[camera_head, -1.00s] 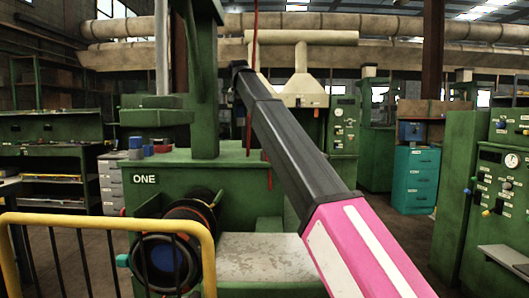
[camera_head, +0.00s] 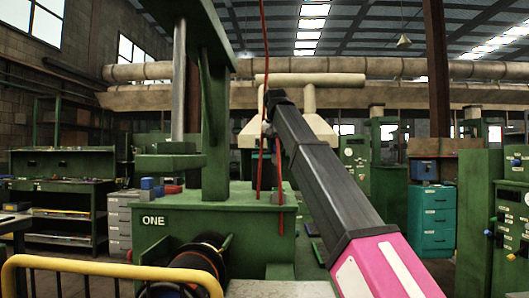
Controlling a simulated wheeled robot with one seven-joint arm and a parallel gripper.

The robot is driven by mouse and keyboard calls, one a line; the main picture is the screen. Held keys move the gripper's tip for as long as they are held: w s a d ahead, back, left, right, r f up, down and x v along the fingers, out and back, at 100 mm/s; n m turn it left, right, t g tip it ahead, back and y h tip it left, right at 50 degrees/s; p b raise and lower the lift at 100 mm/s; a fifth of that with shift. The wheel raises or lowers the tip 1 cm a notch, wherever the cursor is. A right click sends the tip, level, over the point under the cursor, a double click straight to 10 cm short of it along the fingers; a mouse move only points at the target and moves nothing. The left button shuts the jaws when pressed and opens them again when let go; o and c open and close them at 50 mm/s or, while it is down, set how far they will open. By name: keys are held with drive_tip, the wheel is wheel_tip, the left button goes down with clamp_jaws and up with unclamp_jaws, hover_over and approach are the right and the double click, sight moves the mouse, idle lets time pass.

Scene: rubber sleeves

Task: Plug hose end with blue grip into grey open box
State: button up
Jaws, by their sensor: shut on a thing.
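My arm reaches from the lower right, with a pink and white section and a long black section that slants up to the left. My gripper cannot be made out in this view, nor can anything held in it. I cannot make out a hose end with a blue grip or a grey open box. A dark, round, coiled part (camera_head: 200,261) sits low on the front of the green machine, partly cut off by the bottom edge. I cannot tell whether it belongs to a hose.
A green machine (camera_head: 165,242) marked ONE stands ahead, with thin red cords (camera_head: 262,150) hanging before it. A yellow rail (camera_head: 100,266) crosses the lower left. A green workbench (camera_head: 62,163) and grey drawers (camera_head: 120,215) stand left. A teal cabinet (camera_head: 432,220) stands right.

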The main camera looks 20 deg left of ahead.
drive_tip(key=shift+s+d, duration=0.6)
drive_tip(key=shift+d, duration=0.15)
drive_tip(key=shift+f, duration=6.6)
drive_tip(key=shift+f, duration=0.1)
drive_tip(key=o, duration=1.1)
drive_tip(key=shift+c, duration=0.2)
drive_tip(key=v, duration=1)
drive_tip(key=shift+s+r, duration=0.3)
